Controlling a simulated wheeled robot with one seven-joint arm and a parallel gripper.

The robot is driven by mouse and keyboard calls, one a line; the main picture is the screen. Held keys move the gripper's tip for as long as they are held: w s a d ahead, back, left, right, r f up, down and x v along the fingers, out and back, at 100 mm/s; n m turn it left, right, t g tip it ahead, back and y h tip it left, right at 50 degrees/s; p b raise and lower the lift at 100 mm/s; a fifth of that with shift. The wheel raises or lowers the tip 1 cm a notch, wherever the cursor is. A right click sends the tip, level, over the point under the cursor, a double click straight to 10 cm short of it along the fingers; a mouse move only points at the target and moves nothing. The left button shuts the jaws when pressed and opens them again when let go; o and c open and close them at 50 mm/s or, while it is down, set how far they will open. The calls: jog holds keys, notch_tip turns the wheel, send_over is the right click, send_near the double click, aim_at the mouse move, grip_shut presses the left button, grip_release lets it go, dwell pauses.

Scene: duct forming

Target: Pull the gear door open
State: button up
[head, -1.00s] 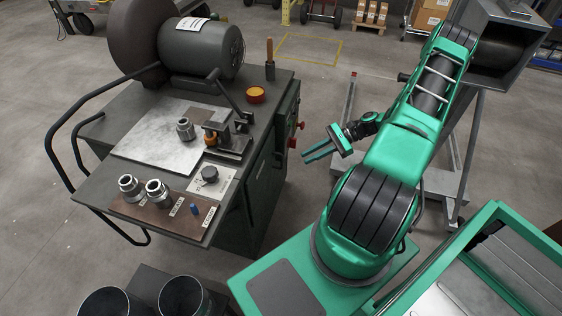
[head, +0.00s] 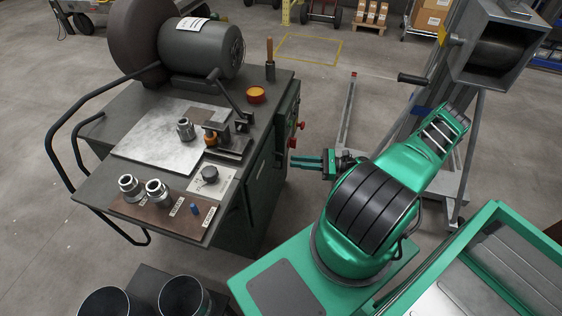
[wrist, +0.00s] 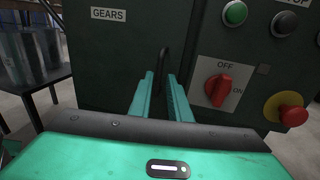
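The gear door is a dark green panel with a white GEARS label, on the machine's side. It shows in the wrist view (wrist: 110,45) and, steeply angled, in the head view (head: 262,178). A thin dark upright handle (wrist: 163,62) is on it. My gripper (wrist: 162,76) is open, its two green fingers pointing at the door. The handle appears between the fingertips, with gaps on both sides. In the head view my gripper (head: 293,162) is level, close to the machine's side. I cannot tell whether the fingertips touch the panel.
In the wrist view a red OFF/ON switch (wrist: 218,86), a green button (wrist: 235,13) and a red emergency stop (wrist: 292,112) are right of the handle. A grey stand (head: 432,130) is behind my arm. Floor right of the machine is partly clear.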

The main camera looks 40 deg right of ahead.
aim_at(282, 166)
jog(key=x, duration=0.6)
jog(key=shift+w+a, duration=0.2)
jog(key=shift+a, duration=0.05)
jog(key=shift+c, duration=0.7)
grip_shut()
